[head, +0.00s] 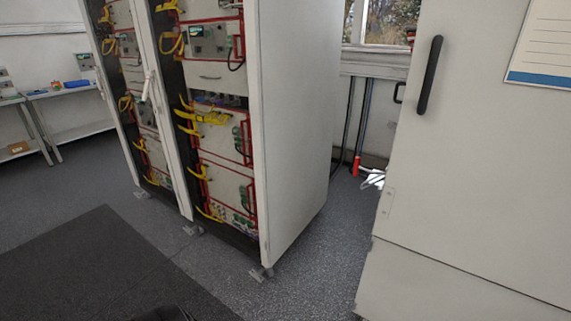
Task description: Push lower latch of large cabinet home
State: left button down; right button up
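A large pale cabinet (470,170) fills the right side of the head view, with a long black upright handle (430,75) on its face. A small pale plate (387,201) sits low on its left edge; I cannot tell if it is a latch or a hinge. A tall open-front rack cabinet (295,110) stands left of centre, with a white lever-like handle (148,86) on its middle upright. I cannot tell which part is the lower latch. Neither gripper can be made out; only a dark shape shows at the bottom edge.
The rack holds red-framed units (225,185) with yellow cables. A dark mat (90,265) lies on the speckled floor at front left. Shelving tables (75,90) stand at the far left. A clear floor gap (335,225) separates the rack and the pale cabinet.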

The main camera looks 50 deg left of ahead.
aim_at(356, 167)
jog(key=u, duration=0.95)
